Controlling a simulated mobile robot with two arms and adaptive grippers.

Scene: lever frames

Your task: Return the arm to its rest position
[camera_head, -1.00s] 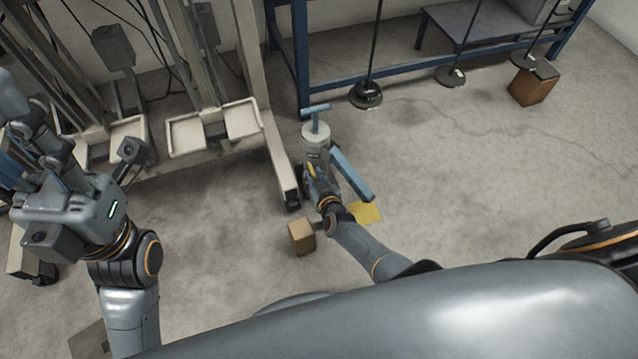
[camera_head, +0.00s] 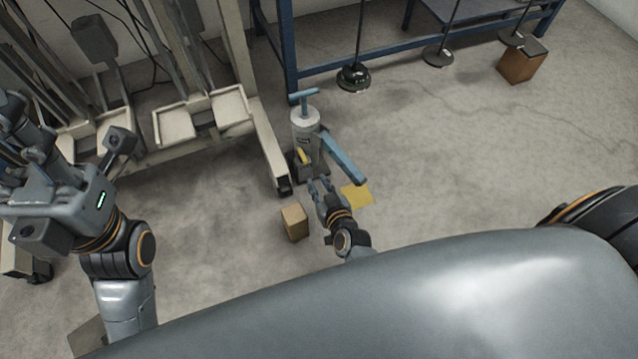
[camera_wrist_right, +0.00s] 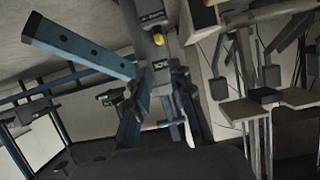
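My right gripper (camera_head: 319,183) points away from me, just in front of a grey cylindrical device (camera_head: 306,135) with a blue T-shaped top. Its two fingers are apart with nothing between them, and it seems clear of the device. The device's long blue lever bar (camera_head: 344,160) slopes down to the right of the gripper. In the right wrist view the fingers (camera_wrist_right: 162,105) stand apart, with the blue bar (camera_wrist_right: 80,45) at the upper left. My left gripper (camera_head: 22,135) is raised at the left edge; its finger opening is unclear.
A small brown box (camera_head: 295,222) stands on the floor left of my right gripper. A yellow patch (camera_head: 357,195) lies to its right. A pale metal frame (camera_head: 268,150) stands at the left back, and a blue bench frame (camera_head: 290,50) behind. The floor at right is mostly clear.

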